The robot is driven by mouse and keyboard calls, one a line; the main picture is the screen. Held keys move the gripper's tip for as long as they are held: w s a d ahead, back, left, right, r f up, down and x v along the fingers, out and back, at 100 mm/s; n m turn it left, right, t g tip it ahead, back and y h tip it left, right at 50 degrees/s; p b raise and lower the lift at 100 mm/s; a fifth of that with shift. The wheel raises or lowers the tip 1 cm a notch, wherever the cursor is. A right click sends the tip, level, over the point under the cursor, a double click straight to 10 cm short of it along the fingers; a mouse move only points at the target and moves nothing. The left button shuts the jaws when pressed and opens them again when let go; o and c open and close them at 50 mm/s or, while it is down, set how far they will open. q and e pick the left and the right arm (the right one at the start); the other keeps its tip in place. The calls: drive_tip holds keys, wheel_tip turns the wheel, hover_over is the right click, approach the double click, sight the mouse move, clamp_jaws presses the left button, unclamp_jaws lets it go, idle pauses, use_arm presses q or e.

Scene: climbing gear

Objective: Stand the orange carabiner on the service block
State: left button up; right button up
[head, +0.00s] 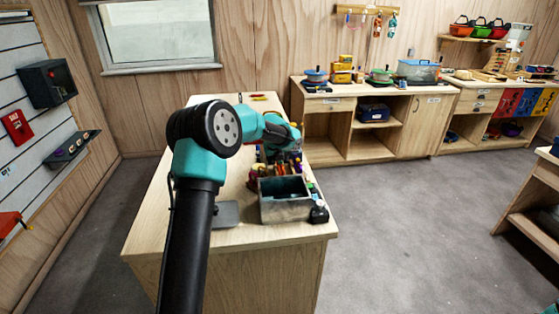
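I cannot pick out the orange carabiner for certain; small red, orange and yellow items (283,168) crowd together on the wooden bench behind a grey open-topped box. I cannot tell which thing is the service block. My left arm rises from the bottom of the head view and bends right over the bench. Its far end is above the small items, where its gripper is too small and too covered to read as open or shut, or to show anything held. My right gripper is not in view.
The grey box (286,211) stands near the front right of the bench (180,228), with a small black item (319,214) at its right. A flat grey plate (227,214) lies left of it. Cabinets (400,130) line the back wall. The floor right of the bench is clear.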

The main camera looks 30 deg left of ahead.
use_arm(q)
drive_tip(key=v, duration=1.6)
drive_tip(key=shift+d, duration=0.15)
